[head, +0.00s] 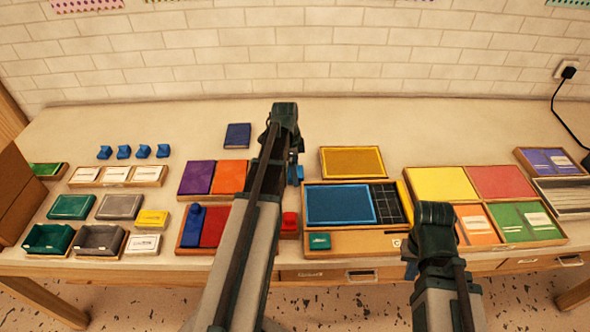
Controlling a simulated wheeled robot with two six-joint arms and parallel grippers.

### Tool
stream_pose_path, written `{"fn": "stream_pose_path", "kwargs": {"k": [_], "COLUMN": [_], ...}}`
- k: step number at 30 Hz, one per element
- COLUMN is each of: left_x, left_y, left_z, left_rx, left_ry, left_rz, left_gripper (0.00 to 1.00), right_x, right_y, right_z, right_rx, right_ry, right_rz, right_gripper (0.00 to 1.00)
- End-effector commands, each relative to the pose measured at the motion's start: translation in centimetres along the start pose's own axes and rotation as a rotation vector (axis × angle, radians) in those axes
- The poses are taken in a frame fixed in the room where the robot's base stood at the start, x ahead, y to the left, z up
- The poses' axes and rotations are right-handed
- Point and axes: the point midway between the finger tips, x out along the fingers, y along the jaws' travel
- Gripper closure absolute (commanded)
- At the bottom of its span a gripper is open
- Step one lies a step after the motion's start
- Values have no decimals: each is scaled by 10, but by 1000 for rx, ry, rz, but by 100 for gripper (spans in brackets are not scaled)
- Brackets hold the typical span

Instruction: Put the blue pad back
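A small dark blue pad (238,136) lies on the bare tabletop, behind the tray with the purple pad (197,177) and the orange pad (229,177). A larger bright blue panel (340,204) lies in a wooden box right of centre. My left arm reaches far over the table, right of the dark blue pad and apart from it. My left gripper (296,172) is mostly hidden by its own arm, with a bit of blue beside it. My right gripper (410,264) is low at the front edge by the wooden box; its fingers are too small to read.
A blue stamp-like block (192,226) stands in the front tray beside a red pad (214,226). A yellow tray (352,162) stands behind the wooden box. Several small blue blocks (124,152) stand at the back left. The back strip of table is mostly clear.

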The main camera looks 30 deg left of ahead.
Motion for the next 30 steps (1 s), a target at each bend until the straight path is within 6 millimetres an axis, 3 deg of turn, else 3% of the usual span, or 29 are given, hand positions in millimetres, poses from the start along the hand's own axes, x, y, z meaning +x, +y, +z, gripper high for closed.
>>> {"fn": "stream_pose_path", "kwargs": {"k": [8, 14, 30], "left_x": [-2, -15, -95], "left_y": [0, 0, 0], "left_z": [0, -1, -1], "left_rx": [0, 0, -1], "left_ry": [0, 0, 0], "left_rz": [0, 0, 0], "left_gripper": [0, 0, 0], "right_x": [-2, -15, -93], "right_y": [0, 1, 9], "right_z": [0, 1, 6], "right_rx": [0, 0, -1], "right_ry": [0, 0, 0], "right_rz": [0, 0, 0], "right_gripper": [100, 100, 100]}}
